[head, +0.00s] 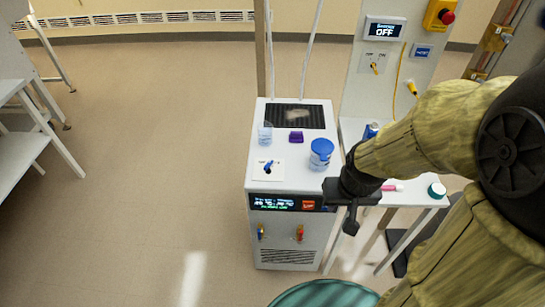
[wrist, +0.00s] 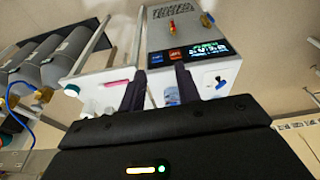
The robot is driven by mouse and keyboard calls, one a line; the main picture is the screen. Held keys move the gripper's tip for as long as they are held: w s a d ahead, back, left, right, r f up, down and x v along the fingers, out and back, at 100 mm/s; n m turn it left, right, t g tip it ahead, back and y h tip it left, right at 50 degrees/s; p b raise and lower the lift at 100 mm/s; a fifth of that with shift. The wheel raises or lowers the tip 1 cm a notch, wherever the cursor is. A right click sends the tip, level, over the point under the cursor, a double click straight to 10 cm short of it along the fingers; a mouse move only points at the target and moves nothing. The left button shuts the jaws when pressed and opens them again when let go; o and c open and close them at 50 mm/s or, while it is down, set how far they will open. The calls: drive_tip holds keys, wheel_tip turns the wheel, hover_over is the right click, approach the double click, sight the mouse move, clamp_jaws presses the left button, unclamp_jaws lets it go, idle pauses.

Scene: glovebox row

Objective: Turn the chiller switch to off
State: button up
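The white chiller (head: 277,230) stands on the floor at the centre of the head view, its front display (head: 275,203) lit. A blue switch knob (head: 267,167) sits on a white plate on its top, near the front left. The knob also shows in the wrist view (wrist: 218,80), right of the fingers; I cannot read its setting. My gripper (head: 350,222) hangs to the right of the chiller, apart from the knob. In the wrist view my gripper (wrist: 160,88) has its two dark fingers spread, with nothing held between them.
A blue-lidded jar (head: 321,152), a purple item (head: 296,136) and a clear cup (head: 265,133) stand on the chiller top. A teal round top (head: 323,294) is in front.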

drive_tip(key=w+a+r+m+g+p, duration=0.1)
drive_tip(key=w+a+r+p, duration=0.15)
drive_tip(key=w, duration=0.55)
drive_tip(key=w+a+r+m+p, duration=0.1)
drive_tip(key=w+a+m, duration=0.15)
drive_tip(key=w, duration=0.45)
drive_tip(key=m+g+p, duration=0.2)
drive_tip(key=m+p, duration=0.1)
hover_over(270, 161)
wheel_tip(270, 161, down, 2)
drive_tip(key=shift+w+f, duration=0.1)
wheel_tip(270, 161, down, 17)
drive_tip(key=p, duration=0.5)
drive_tip(key=shift+f, duration=0.1)
clamp_jaws()
